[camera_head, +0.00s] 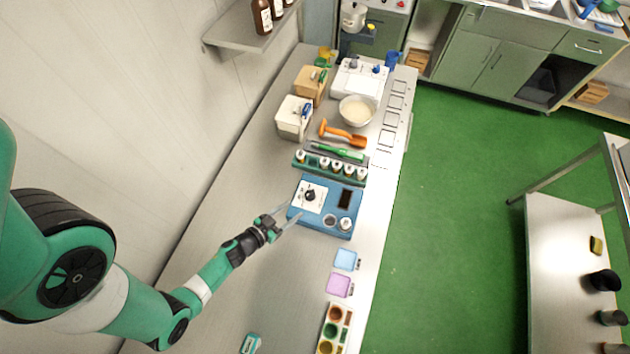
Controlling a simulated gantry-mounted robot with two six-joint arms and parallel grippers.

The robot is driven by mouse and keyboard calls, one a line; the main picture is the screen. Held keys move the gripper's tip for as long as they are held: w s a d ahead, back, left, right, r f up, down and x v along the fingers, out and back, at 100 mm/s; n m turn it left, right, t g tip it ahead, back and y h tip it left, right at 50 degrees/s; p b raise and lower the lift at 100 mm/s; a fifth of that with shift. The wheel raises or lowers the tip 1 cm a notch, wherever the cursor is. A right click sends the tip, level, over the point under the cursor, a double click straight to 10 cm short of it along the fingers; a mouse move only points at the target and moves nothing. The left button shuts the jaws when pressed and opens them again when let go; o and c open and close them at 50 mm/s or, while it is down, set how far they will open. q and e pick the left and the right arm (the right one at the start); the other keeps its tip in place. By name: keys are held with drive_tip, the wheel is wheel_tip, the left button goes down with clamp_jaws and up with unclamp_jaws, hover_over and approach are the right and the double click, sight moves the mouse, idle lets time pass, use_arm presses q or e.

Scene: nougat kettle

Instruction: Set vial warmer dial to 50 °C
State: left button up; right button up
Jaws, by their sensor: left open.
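The vial warmer (318,222) is a blue box on the bench with a white dial plate. Its black dial (310,195) sits on that plate; the dial's setting is too small to read. A dark display or slot (346,199) and two round wells or vials (345,224) are on the warmer's right part. My left gripper (287,218) is open and empty, at the warmer's left edge, below and left of the dial. I cannot tell whether its fingertips touch the warmer. My right gripper does not show.
A rack of vials (330,167) stands just behind the warmer, with a green tool (337,151) and an orange utensil (343,134) beyond. Blue (345,259) and purple (339,285) squares lie in front.

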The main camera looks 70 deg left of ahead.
sight(309, 194)
use_arm(q)
drive_tip(key=shift+a+r+b, duration=0.1)
drive_tip(key=shift+a+b, duration=0.25)
drive_tip(key=shift+a, duration=0.1)
drive_tip(key=b+x, duration=0.5)
drive_tip(key=x, duration=0.5)
drive_tip(key=shift+w+a, duration=0.2)
drive_tip(key=shift+w, duration=0.05)
drive_tip(key=shift+w+a, duration=0.2)
drive_tip(key=shift+w, duration=0.15)
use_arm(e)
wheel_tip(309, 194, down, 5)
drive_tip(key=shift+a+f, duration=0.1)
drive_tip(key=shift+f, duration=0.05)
use_arm(q)
clamp_jaws()
